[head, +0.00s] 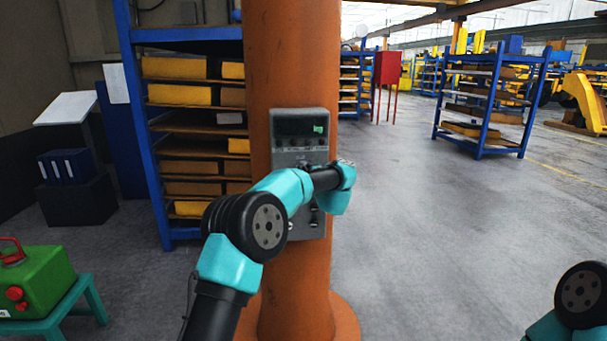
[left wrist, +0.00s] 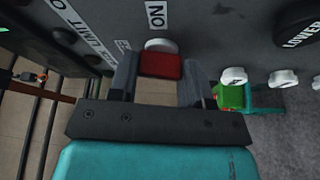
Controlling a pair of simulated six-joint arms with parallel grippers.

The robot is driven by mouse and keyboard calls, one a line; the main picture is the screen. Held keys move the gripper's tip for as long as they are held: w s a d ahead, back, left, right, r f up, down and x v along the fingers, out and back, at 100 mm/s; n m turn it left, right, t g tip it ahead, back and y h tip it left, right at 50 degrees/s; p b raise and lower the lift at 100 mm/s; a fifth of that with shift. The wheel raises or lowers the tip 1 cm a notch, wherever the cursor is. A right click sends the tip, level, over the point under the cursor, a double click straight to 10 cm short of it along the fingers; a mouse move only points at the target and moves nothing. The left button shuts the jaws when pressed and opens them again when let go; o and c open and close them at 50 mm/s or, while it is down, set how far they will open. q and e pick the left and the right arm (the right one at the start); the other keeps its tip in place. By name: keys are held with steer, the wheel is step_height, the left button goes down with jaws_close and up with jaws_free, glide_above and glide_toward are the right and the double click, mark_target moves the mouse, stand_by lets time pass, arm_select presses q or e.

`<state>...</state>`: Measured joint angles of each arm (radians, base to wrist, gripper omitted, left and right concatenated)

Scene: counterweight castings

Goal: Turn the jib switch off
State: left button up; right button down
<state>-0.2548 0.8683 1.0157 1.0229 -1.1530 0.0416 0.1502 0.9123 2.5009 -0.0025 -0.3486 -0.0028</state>
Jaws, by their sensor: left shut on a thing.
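The grey control box (head: 300,126) is fixed to the orange column, with a dark display with a small green patch at its top. My left arm reaches across its lower part and hides some controls in the head view. In the left wrist view, my left gripper (left wrist: 160,80) is shut on a red switch handle (left wrist: 161,65) with a pale round base on the panel (left wrist: 225,25). An "ON" label (left wrist: 156,15) sits beside it. No label reading "jib" is legible. My right gripper is out of view; only part of that arm shows at bottom right.
White knobs (left wrist: 283,79) and a black "LOWER" knob (left wrist: 300,22) lie right of the gripper. A green box (head: 38,280) stands on a teal stool at left. A blue rack (head: 140,120) stands behind the column. Floor at right is open.

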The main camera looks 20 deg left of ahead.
arm_select(q)
steer(key=shift+r+n+g, duration=0.1)
steer(key=shift+n+g, duration=0.3)
steer(key=shift+n, duration=0.9)
steer(key=o, duration=0.9)
steer(key=v, duration=1.7)
steer(key=shift+s+d+r, duration=0.1)
steer(key=shift+s+r, duration=0.2)
steer(key=shift+r, duration=0.05)
